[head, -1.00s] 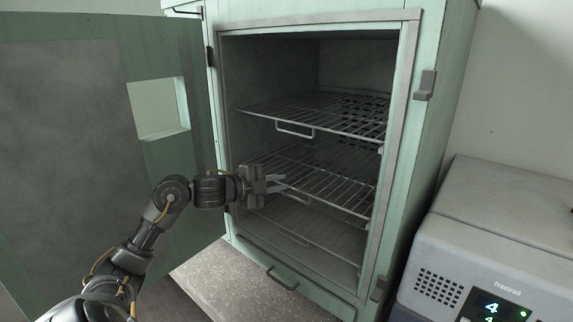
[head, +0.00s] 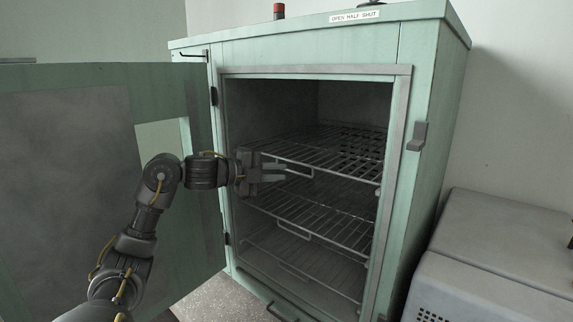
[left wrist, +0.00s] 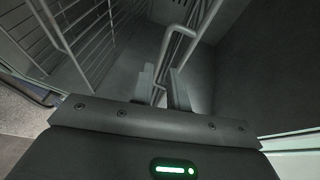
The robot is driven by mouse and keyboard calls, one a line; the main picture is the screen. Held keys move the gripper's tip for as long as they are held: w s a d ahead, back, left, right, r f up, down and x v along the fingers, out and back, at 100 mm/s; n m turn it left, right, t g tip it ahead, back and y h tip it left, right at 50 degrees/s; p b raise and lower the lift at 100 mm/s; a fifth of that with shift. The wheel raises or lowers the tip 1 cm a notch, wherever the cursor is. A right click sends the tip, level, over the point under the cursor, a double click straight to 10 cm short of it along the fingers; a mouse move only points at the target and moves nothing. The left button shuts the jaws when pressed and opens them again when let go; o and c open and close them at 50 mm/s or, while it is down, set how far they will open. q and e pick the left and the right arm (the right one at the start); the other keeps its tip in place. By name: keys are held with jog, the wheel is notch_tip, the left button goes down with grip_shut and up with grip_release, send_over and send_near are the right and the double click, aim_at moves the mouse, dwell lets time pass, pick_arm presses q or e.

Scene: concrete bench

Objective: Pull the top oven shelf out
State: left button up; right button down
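The top oven shelf (head: 335,146) is a wire rack inside the green oven, with a small wire handle (head: 298,172) at its front edge. My left gripper (head: 282,172) is at the left of the oven opening, level with the top shelf's front edge and close to the handle. Its two fingers are apart. In the left wrist view, a bent wire bar (left wrist: 180,30), which looks like the handle, runs down toward the gap between the fingertips (left wrist: 164,80). I cannot tell whether they touch it. My right gripper is not in view.
Two lower wire shelves sit below, the middle one (head: 325,213) and the bottom one (head: 310,265). The oven door (head: 60,180) stands open at the left, behind my left arm. A grey appliance (head: 500,250) stands at the right.

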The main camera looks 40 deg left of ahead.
aim_at(293, 172)
pick_arm(q)
jog(key=shift+p+x, duration=0.45)
jog(key=shift+x, duration=1.15)
grip_shut()
